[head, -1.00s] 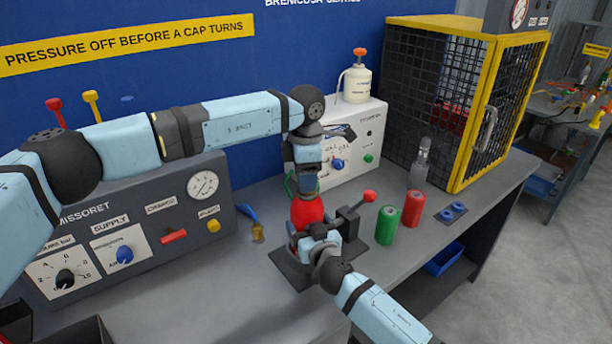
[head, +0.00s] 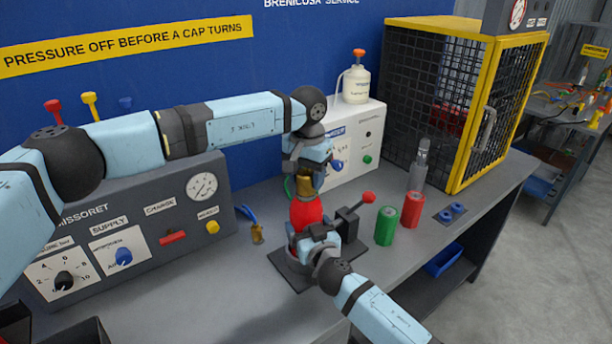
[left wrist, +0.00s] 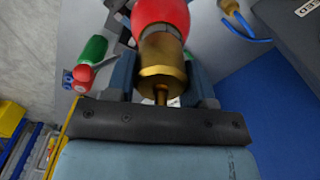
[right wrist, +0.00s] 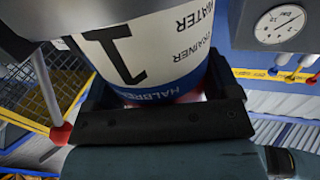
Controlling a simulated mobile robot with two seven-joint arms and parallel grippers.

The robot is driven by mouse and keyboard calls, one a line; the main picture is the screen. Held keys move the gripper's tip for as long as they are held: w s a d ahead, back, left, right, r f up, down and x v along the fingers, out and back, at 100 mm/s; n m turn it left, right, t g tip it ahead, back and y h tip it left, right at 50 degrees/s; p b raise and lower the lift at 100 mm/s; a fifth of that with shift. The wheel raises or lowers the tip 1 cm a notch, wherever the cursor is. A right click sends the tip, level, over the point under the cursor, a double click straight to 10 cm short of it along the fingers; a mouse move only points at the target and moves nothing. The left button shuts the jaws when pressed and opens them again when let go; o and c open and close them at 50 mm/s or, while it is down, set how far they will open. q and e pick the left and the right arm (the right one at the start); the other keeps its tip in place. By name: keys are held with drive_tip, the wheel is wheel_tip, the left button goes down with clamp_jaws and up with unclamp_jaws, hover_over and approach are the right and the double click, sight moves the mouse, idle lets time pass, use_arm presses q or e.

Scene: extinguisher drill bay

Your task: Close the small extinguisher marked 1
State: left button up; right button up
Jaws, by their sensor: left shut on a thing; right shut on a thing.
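The small extinguisher (head: 306,213) has a red domed top and stands upright in a dark stand on the bench. Its white label with a large 1 shows in the right wrist view (right wrist: 150,45). A brass cap (head: 304,188) sits directly above the red dome; it also shows in the left wrist view (left wrist: 162,62). I cannot tell how tightly it is seated. My left gripper (head: 306,178) comes from above and is shut on the brass cap. My right gripper (head: 311,245) is shut on the extinguisher body, low on its near side, hiding part of it.
A lever with a red knob (head: 368,197) stands right of the extinguisher. A green cylinder (head: 386,226) and a red cylinder (head: 412,210) stand further right. A grey control panel (head: 150,225) is at left, a mesh cage (head: 430,100) at back right.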

use_arm(q)
drive_tip(key=shift+m, duration=1.1)
drive_tip(key=o, duration=1.1)
drive_tip(key=shift+c, duration=0.2)
drive_tip(key=shift+r, duration=0.15)
drive_tip(key=shift+r, duration=2.15)
drive_tip(key=shift+o, duration=0.3)
